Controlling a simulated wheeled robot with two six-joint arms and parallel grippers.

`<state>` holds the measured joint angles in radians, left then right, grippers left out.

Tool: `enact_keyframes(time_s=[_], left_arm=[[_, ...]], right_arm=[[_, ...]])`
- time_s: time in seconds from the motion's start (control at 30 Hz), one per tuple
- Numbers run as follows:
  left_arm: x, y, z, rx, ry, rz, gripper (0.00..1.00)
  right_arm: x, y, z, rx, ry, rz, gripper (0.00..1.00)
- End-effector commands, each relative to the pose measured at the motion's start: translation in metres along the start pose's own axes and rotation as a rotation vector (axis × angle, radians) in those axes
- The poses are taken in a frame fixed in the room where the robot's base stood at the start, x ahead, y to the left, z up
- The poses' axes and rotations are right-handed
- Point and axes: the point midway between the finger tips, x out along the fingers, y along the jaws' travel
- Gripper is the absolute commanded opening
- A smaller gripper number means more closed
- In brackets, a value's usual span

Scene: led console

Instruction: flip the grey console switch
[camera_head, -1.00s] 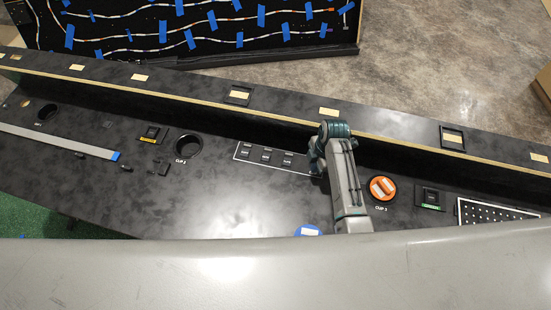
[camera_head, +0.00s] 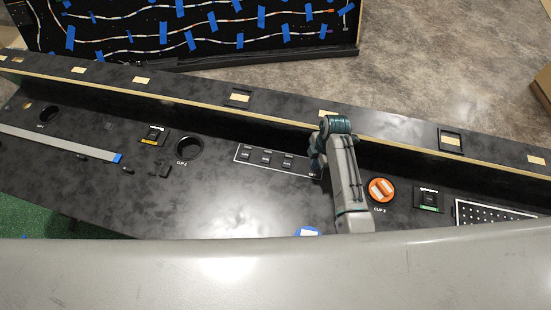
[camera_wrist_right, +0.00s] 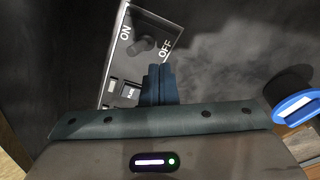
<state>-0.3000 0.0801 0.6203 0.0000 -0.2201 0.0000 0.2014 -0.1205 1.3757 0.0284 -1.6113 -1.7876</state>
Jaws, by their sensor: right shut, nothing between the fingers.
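The grey console switch (camera_wrist_right: 142,46) shows in the right wrist view as a dark grey toggle between white ON and OFF labels, on a white-outlined panel (camera_wrist_right: 112,76). I cannot tell which way its lever leans. My right gripper (camera_wrist_right: 160,68) is shut and empty, its dark blue fingertips just below the switch in that view, close to it; contact is unclear. In the head view, my right gripper (camera_head: 317,165) is at the right end of the outlined panel (camera_head: 245,158) and hides the switch there. My left gripper is not in view.
Small black rocker switches (camera_head: 267,156) sit on the same panel. An orange disc (camera_head: 381,190) lies right of my right arm, and a blue disc (camera_head: 307,231) near the front edge. A raised ledge (camera_head: 300,119) runs behind.

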Motion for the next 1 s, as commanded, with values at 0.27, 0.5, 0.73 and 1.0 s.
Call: enact_keyframes(time_s=[0.27, 0.5, 0.73, 1.0], left_arm=[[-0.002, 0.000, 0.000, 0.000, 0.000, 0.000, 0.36], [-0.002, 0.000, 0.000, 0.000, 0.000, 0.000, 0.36], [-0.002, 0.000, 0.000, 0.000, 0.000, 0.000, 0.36], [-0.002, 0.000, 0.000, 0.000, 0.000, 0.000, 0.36]], right_arm=[[-0.022, -0.002, -0.005, 0.000, 0.000, 0.002, 0.00], [-0.041, -0.003, -0.009, 0.000, 0.000, 0.002, 0.00], [-0.048, -0.005, -0.010, 0.000, 0.000, 0.001, 0.00], [-0.048, -0.005, -0.010, 0.000, 0.000, 0.000, 0.00]])
